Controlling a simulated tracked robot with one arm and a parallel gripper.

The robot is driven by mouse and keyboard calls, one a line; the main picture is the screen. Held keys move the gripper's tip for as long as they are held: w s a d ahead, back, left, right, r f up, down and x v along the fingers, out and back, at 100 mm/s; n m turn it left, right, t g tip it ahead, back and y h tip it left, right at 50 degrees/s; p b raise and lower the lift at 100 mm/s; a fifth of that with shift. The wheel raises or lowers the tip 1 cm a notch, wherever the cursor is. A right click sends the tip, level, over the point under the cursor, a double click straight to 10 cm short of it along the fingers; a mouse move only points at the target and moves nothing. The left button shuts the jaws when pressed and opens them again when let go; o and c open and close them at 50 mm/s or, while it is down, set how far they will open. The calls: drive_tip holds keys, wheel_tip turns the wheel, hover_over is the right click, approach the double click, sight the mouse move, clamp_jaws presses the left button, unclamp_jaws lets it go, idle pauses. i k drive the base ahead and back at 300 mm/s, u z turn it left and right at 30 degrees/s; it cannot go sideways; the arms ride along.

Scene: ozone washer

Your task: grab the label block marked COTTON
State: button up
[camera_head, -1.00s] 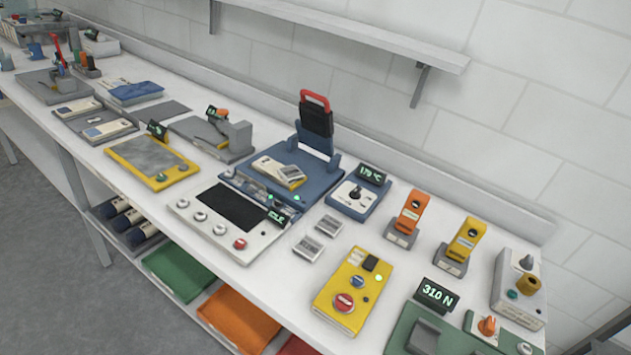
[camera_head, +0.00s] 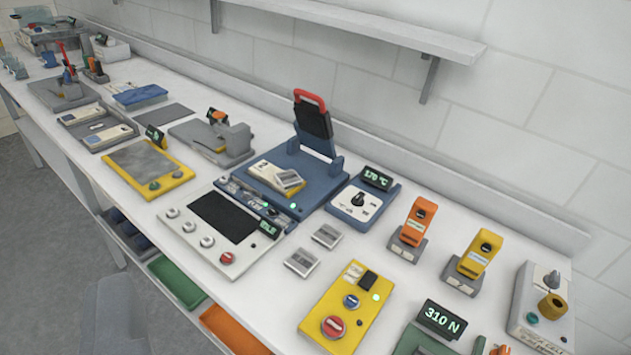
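No label reading COTTON is legible in this view. Two small grey blocks with pale faces, a rear one (camera_head: 326,236) and a front one (camera_head: 301,261), lie flat on the white bench between the control panel and the yellow button box. Two more pale, label-like blocks, a rear one (camera_head: 82,114) and a front one (camera_head: 107,134), lie in a grey tray at the left. Another pale block (camera_head: 270,173) with a yellow edge lies on the blue press. Their markings are too small to read. My gripper is not in view.
The blue press (camera_head: 313,172) stands open with a red handle. Around the small blocks are the control panel (camera_head: 188,235), yellow button box (camera_head: 347,302), dial box (camera_head: 361,201), and upright orange (camera_head: 416,222) and yellow (camera_head: 478,256) pieces. A wall shelf (camera_head: 350,25) hangs above.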

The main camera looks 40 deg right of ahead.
sight(289, 179)
drive_tip(key=z, duration=0.05)
drive_tip(key=i, duration=1)
drive_tip(key=u, duration=0.05)
